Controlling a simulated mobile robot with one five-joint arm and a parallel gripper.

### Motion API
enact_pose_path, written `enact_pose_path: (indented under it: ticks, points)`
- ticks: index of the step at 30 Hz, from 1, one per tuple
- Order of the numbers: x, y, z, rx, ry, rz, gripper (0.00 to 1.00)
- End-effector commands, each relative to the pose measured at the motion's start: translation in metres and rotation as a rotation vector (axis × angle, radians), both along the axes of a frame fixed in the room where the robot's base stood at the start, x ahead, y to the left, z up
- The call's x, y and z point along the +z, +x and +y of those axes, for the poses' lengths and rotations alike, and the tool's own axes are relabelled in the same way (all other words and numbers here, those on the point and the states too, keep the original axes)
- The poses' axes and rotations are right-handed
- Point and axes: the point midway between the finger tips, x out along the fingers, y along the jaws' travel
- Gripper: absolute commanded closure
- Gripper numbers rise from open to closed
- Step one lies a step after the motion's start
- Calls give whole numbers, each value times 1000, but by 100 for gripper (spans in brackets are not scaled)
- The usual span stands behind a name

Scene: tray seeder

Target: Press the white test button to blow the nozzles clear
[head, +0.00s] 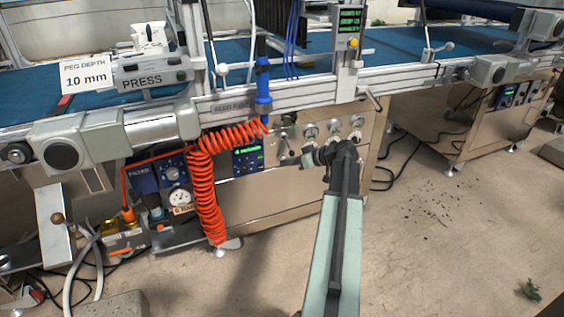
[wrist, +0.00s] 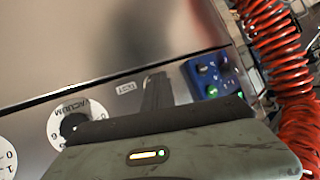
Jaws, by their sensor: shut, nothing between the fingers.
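My gripper (head: 287,160) is in front of the steel cabinet's control panel, with its fingers pointing at the panel. In the wrist view, the shut, dark fingers (wrist: 157,92) reach toward the panel face with nothing held. A small white label (wrist: 127,88), which seems to read TEST, is just left of the fingers. I cannot make out the white test button in either view; the gripper may be covering it. I cannot tell whether the fingertips touch the panel.
A VACUUM dial (wrist: 75,122) is left of the fingers, and a blue control box (wrist: 211,76) is to their right. A coiled orange hose (head: 205,190) hangs left of my gripper. Several knobs, including one (head: 333,125), line the panel. The floor (head: 440,235) at right is mostly open.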

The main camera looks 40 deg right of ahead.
Motion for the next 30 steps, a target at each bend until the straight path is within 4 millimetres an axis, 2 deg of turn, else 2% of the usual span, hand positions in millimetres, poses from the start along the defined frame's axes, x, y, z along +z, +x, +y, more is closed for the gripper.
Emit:
enact_pose_path:
  ticks: [10,22,30]
  points:
    - [0,-16,7,-1,0,-1,100]
    - [0,-19,8,0,0,0,100]
    - [0,-41,18,0,0,0,100]
